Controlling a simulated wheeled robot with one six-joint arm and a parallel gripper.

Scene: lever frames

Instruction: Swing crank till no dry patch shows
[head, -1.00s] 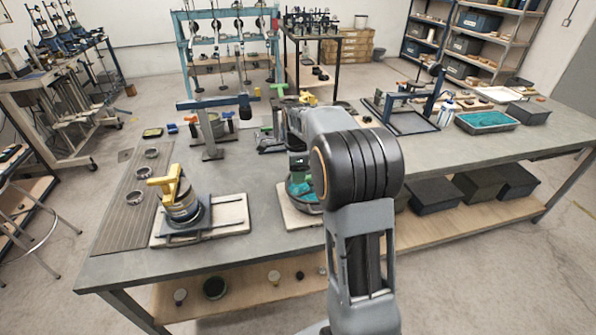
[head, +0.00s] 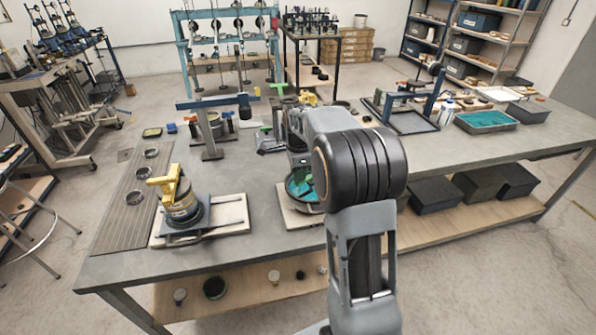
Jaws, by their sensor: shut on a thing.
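A round pan (head: 303,197) with teal wet stuff inside stands on a pale board in the middle of the bench. My arm covers its right side. My gripper (head: 298,166) points down over the pan, below my wrist. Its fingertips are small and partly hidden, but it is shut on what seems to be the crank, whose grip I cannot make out. A green part (head: 306,185) shows inside the pan, close by the gripper. Whether a dry patch is left in the pan is too small and too covered to tell.
A yellow-topped device (head: 178,200) stands on another pale board (head: 228,213) at left. A blue-grey stand (head: 208,130) is behind it. A teal-filled tray (head: 487,121) and a dark frame (head: 410,118) lie at right. The bench front between the boards is clear.

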